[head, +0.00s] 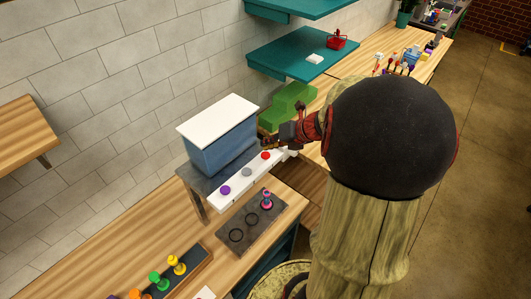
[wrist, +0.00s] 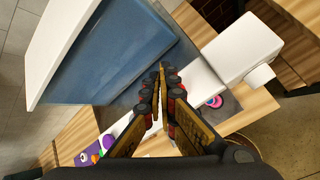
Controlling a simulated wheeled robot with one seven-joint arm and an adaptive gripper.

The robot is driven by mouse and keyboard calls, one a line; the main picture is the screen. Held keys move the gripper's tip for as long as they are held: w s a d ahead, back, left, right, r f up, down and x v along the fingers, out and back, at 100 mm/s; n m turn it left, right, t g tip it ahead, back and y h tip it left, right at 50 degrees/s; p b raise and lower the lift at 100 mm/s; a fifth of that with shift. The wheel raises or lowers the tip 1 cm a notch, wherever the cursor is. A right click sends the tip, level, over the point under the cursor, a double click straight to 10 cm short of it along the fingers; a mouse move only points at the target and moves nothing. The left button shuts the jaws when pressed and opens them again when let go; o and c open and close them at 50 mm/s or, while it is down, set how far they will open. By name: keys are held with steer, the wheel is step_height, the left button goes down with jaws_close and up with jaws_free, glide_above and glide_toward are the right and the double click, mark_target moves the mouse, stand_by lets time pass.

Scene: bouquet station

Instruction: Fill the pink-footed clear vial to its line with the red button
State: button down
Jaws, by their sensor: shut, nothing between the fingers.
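The dispenser (head: 219,150) has a blue tank, a white lid and a white front bar. The bar carries a purple button (head: 225,190), a grey button and, at its right end, the red button (head: 265,156). My gripper (head: 268,147) is shut and empty, its fingertips close to the red button, just behind and above it; contact cannot be told. The pink-footed vial (head: 267,200) stands at the plate's right end, below the red button. Its liquid level cannot be made out.
The dark plate (head: 253,226) has two empty rings left of the vial. A rack (head: 178,274) with colourful stoppered pieces stands at the front left. Green blocks (head: 285,108) sit behind my gripper. Teal shelves (head: 300,52) hang on the wall above.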

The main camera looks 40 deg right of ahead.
mark_target(267, 153)
steer(key=shift+r+p, duration=1.9)
steer(key=shift+r, duration=0.25)
steer(key=shift+f, duration=0.1)
